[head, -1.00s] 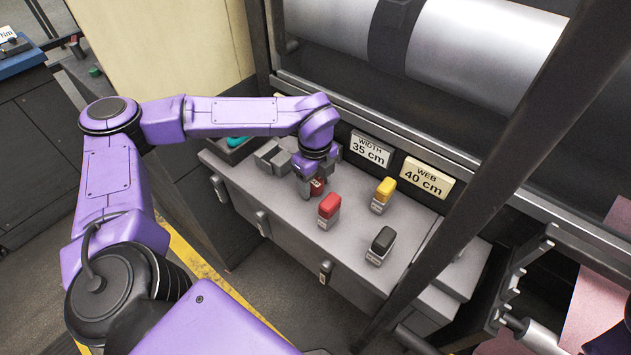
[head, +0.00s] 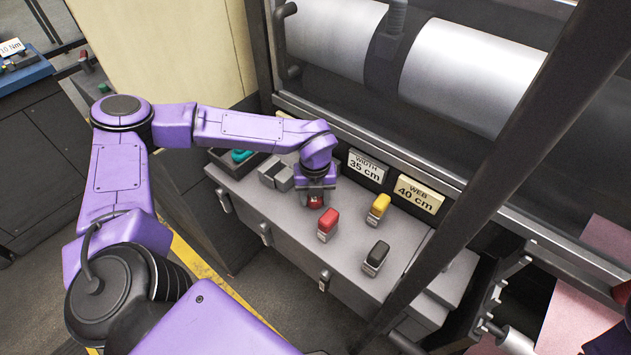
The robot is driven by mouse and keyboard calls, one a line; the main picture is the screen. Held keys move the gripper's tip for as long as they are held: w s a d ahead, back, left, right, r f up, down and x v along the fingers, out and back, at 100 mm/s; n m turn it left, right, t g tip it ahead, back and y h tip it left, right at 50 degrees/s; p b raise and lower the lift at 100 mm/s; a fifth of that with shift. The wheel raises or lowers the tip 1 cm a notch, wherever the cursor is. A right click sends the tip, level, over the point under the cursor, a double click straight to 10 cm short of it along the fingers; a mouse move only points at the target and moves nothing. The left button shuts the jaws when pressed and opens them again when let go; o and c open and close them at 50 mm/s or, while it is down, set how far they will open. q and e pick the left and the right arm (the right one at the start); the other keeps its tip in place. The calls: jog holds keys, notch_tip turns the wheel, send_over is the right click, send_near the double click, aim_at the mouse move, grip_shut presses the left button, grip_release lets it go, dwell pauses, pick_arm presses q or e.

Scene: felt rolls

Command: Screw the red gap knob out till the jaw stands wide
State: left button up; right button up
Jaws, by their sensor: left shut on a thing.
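My left gripper (head: 315,200) points down onto the grey bench top (head: 290,224), shut on a small red piece (head: 315,203), likely the red gap knob. Its fingers hide most of that piece. A grey two-part block (head: 276,174), which may be the jaw, sits just left of the gripper. How wide any gap in it stands is hard to tell. My right gripper is out of view.
A red-topped block (head: 328,222), a yellow-topped block (head: 379,208) and a black-topped block (head: 376,257) stand to the right. Signs reading WIDTH 35 cm (head: 366,166) and WEB 40 cm (head: 418,194) are behind. A dark post (head: 470,180) crosses at right.

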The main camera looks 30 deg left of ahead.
pick_arm(q)
jog(key=shift+r+m, duration=0.1)
jog(key=shift+m, duration=0.2)
jog(key=m+p, duration=0.4)
jog(key=m, duration=0.1)
jog(key=shift+r+p, duration=0.2)
jog(key=shift+p, duration=0.1)
jog(key=shift+f+m+p, duration=0.1)
jog(key=shift+m+p, duration=0.2)
jog(key=shift+m, duration=0.6)
jog(key=shift+f+m, duration=0.15)
jog(key=shift+m, duration=0.25)
jog(key=shift+s+f, duration=0.1)
jog(key=shift+f, duration=0.05)
